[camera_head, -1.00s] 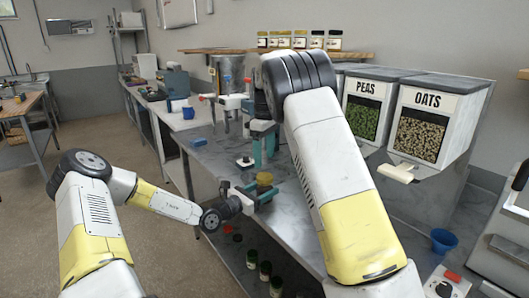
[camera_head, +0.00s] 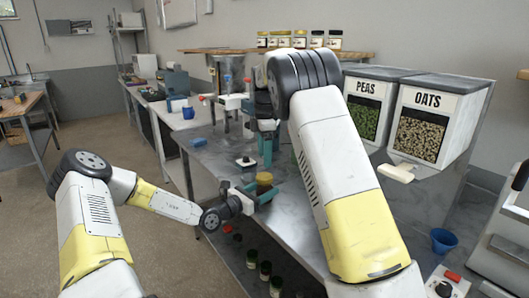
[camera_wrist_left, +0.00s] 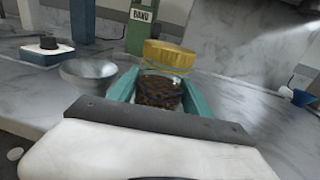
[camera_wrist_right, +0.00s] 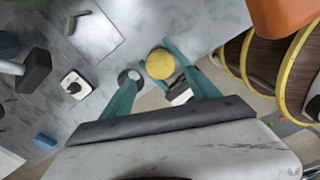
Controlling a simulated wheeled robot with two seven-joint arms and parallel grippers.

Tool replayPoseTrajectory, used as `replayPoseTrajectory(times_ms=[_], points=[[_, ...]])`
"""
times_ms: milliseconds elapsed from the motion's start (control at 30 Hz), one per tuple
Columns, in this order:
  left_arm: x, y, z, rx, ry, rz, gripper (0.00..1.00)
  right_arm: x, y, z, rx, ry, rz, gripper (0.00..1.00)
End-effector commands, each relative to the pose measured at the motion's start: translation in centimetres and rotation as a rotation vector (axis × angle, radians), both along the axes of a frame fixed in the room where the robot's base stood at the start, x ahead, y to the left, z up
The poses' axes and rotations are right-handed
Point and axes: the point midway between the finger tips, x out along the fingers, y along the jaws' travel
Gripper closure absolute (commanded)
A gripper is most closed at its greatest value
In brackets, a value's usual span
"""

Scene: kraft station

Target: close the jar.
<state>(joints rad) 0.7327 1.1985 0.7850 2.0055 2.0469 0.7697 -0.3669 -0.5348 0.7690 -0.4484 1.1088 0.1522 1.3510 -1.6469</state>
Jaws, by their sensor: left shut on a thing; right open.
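A glass jar (camera_wrist_left: 160,92) with dark contents stands upright between the teal fingers of my left gripper (camera_wrist_left: 158,95), which is shut on it; the head view shows this gripper (camera_head: 245,190) at the bench's front edge. A yellow lid (camera_wrist_left: 168,55) sits on top of the jar, with a thin yellow edge below it; I cannot tell whether it is fully seated. The lid also shows in the head view (camera_head: 264,178). My right gripper (camera_wrist_right: 150,65) is open above the lid, which shows beyond or between its fingertips. The right arm partly hides that gripper in the head view.
A metal bowl (camera_wrist_left: 88,72) and a small blue-and-white box with a black knob (camera_wrist_left: 47,52) stand near the jar. PEAS (camera_head: 365,105) and OATS (camera_head: 428,120) bins stand at the right. Several green-lidded jars (camera_head: 265,270) are below the bench.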

Motion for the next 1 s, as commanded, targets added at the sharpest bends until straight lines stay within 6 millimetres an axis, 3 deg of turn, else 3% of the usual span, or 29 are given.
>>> replayPoseTrajectory(times_ms=[400, 867, 1000], points=[[0.0, 0.0, 0.0, 0.000, 0.001, 0.000, 1.00, -0.1, 0.0, -6.1, -0.002, 0.003, -0.001, 0.30], [0.0, 0.0, 0.0, 0.000, 0.001, 0.000, 1.00, 0.0, 0.0, -7.2, 0.000, 0.000, -0.001, 0.30], [0.0, 0.0, 0.0, 0.000, 0.001, 0.000, 1.00, 0.0, 0.0, -7.2, 0.000, 0.000, -0.001, 0.57]])
